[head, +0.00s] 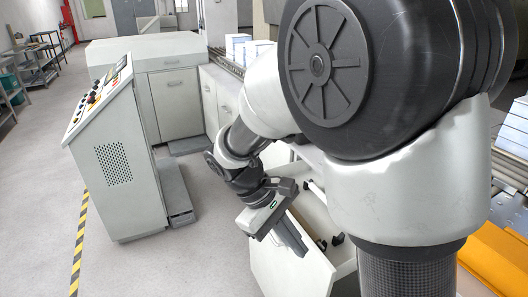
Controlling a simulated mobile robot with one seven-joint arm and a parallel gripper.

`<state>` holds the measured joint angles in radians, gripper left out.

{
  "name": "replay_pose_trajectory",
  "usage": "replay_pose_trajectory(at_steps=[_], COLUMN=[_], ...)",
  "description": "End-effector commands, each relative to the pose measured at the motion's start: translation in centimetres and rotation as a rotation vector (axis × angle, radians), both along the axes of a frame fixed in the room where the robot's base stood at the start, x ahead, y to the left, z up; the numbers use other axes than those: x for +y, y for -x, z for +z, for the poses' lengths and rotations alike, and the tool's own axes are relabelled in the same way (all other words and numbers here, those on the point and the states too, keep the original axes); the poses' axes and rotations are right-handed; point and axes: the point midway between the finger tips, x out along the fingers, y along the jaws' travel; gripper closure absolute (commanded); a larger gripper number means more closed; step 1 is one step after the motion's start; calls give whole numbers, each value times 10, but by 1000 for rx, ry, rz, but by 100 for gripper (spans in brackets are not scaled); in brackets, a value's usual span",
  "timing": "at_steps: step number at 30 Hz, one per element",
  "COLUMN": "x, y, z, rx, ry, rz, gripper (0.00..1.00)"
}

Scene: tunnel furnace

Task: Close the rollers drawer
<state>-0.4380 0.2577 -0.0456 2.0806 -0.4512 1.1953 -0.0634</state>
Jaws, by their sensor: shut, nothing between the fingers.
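The rollers drawer (276,268) is a white drawer that stands pulled out at the lower centre of the head view. Its inside is partly visible, with small dark parts (336,239) in it. My gripper (298,248) is shut and empty, pointing down and right at the drawer's near left side. It overlaps the drawer in the picture; I cannot tell whether they touch. My arm hides the drawer's right part and much of the cabinet behind it.
A grey control console (112,150) with buttons stands at the left. White cabinets (178,104) and a roller conveyor (226,62) carrying white-blue blocks (237,46) lie behind. The floor (160,265) between console and drawer is clear, with yellow-black tape (78,250) at left.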

Motion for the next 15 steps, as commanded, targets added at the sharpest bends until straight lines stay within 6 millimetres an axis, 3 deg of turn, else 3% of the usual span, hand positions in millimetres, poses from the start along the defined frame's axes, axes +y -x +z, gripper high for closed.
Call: replay_pose_trajectory(at_steps=[1, 9, 15], x=[7, 34, 53], y=[-6, -30, -36], z=[-34, -158, -253], rx=[63, 302, 429], ry=[68, 435, 730], rz=[62, 377, 616], gripper=[100, 100, 100])
